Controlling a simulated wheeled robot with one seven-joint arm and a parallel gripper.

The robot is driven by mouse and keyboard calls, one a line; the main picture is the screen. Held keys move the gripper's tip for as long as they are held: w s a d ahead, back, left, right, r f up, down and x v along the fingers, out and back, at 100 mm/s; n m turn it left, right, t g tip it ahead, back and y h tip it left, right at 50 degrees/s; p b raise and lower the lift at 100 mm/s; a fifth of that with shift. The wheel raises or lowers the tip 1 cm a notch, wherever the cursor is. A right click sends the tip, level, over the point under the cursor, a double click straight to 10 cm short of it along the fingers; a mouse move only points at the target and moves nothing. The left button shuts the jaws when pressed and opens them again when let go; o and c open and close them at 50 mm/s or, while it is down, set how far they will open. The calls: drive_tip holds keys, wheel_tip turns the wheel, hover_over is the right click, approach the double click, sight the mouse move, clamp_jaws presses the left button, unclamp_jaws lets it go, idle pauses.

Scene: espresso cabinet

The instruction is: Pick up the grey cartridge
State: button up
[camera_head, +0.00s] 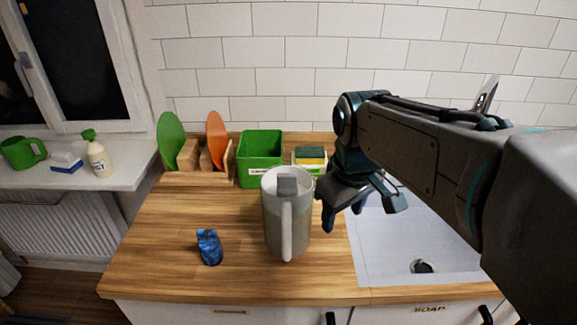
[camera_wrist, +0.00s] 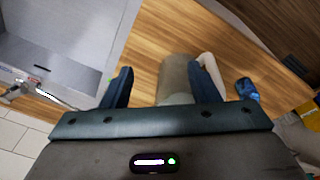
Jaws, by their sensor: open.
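A grey pitcher (camera_head: 272,220) with a pale handle (camera_head: 287,225) stands upright on the wooden counter. A small grey block (camera_head: 288,186), which may be the grey cartridge, shows at its open top; how deep it sits is hidden. My gripper (camera_head: 343,213) is open and empty, just right of the pitcher, with its fingers pointing down. In the wrist view, the grey pitcher body (camera_wrist: 175,82) appears between the spread fingers of my gripper (camera_wrist: 164,76), with its handle (camera_wrist: 207,66) behind the right finger. I cannot tell the grey block there.
A crumpled blue object (camera_head: 209,247) lies left of the pitcher. A green bin (camera_head: 260,160), a sponge (camera_head: 310,153) and a rack with green (camera_head: 170,140) and orange boards (camera_head: 216,140) stand behind. A white sink (camera_head: 385,250) is right.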

sight(287, 174)
drive_tip(key=w+a+r+n+g+p, duration=0.2)
drive_tip(key=w+a+r+n+p, duration=0.1)
drive_tip(key=w+a+r+n, duration=0.7)
drive_tip(key=shift+n, duration=0.7)
drive_tip(key=f, duration=0.2)
drive_tip(key=w+f, duration=0.1)
drive_tip(key=f, duration=0.4)
drive_tip(key=shift+w+d+f, duration=0.25)
drive_tip(key=shift+f, duration=0.05)
drive_tip(key=shift+w+a+f, duration=0.1)
drive_tip(key=shift+f, duration=1.25)
drive_tip(key=shift+a+f, duration=0.1)
drive_tip(key=shift+f, duration=1.25)
drive_tip(key=c, duration=0.8)
wheel_tip(287, 174, up, 10)
drive_tip(key=shift+f, duration=0.15)
drive_tip(key=shift+r+p, duration=1.85)
drive_tip(key=shift+r, duration=0.3)
